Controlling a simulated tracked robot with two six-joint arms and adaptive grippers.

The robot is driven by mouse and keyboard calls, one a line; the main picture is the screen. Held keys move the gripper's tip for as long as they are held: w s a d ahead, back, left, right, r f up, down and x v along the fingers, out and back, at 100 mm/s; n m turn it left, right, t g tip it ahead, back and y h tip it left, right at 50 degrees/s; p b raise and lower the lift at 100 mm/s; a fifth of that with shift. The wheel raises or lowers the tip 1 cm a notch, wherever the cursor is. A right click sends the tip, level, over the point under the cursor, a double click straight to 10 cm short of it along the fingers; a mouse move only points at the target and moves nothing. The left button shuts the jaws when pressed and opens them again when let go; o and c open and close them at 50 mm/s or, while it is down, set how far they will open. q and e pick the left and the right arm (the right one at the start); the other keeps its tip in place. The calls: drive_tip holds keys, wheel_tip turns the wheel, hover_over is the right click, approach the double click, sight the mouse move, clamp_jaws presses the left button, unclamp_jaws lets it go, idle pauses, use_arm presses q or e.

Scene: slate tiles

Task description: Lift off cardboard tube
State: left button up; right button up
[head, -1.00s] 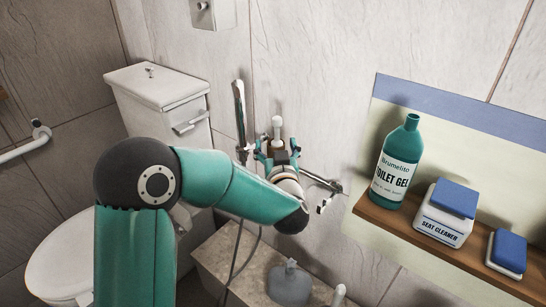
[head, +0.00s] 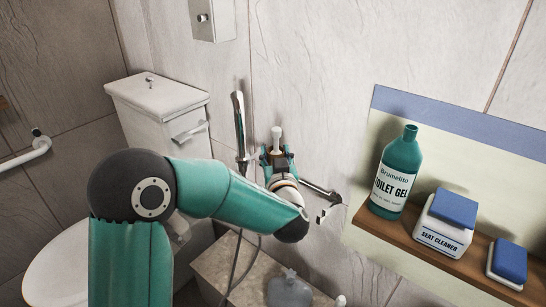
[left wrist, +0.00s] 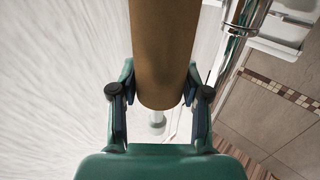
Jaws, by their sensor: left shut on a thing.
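The brown cardboard tube (left wrist: 162,50) comes down from the top of the left wrist view, its rounded end between the fingers. My left gripper (left wrist: 160,98) is shut on it. In the head view the left gripper (head: 277,156) is by the tiled wall, right of the toilet tank, and the tube is mostly hidden by fingers and wrist. A white rod (head: 276,138) sticks up just beyond the gripper. A white piece also shows past the tube's end in the wrist view (left wrist: 157,122). I cannot tell whether the tube is still around the rod. My right gripper is not in view.
A chrome bar (head: 239,125) stands close left of the gripper. The toilet tank (head: 160,92) is further left. A wooden shelf (head: 400,228) at right holds a green toilet gel bottle (head: 398,170), a seat cleaner box (head: 440,230) and a blue-topped block (head: 508,262).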

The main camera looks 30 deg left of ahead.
use_arm(q)
wheel_tip(320, 180, up, 19)
drive_tip(key=p, duration=0.4)
drive_tip(key=shift+p, duration=0.35)
drive_tip(key=shift+s, duration=0.1)
